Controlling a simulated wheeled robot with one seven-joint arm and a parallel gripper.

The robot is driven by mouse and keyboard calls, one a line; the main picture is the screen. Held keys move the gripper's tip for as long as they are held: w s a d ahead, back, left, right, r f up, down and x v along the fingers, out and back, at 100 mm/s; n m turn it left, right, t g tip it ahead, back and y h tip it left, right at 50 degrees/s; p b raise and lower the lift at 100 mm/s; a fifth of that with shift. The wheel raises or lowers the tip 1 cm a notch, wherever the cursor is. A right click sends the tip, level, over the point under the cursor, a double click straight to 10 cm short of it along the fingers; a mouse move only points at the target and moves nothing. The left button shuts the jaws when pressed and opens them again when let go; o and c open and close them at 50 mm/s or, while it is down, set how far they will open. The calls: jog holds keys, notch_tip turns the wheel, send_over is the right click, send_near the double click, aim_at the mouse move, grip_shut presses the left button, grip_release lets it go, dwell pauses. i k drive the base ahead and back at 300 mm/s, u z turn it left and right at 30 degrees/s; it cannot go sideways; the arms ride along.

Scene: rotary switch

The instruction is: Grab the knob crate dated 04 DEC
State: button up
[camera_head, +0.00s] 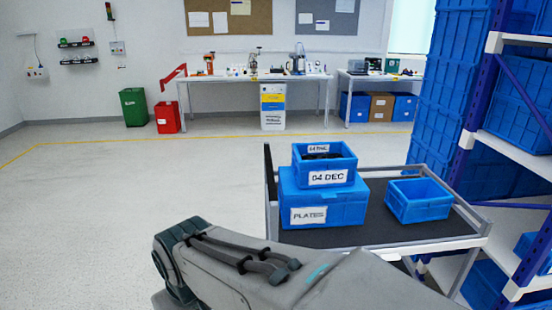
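The blue crate (327,178) with a white label reading "04 DEC" sits on top of a larger blue box (351,207) labelled "PLATES" or similar. The crate is open at the top and holds dark pieces, too small to tell apart. A second white label shows at its back rim. Both boxes are at the left end of a cart (392,232). My gripper is not in view; only a part of my arm shows at the bottom, in front of and below the cart.
A smaller open blue bin (419,200) stands on the cart to the right. A tall rack (470,120) with blue crates is at the right edge. Open floor (120,190) lies on the left. A workbench (255,77) and red and green bins are at the back.

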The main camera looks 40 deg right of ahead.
aim_at(327, 164)
jog(key=z, duration=0.7)
jog(key=i, duration=0.75)
jog(key=z, duration=0.85)
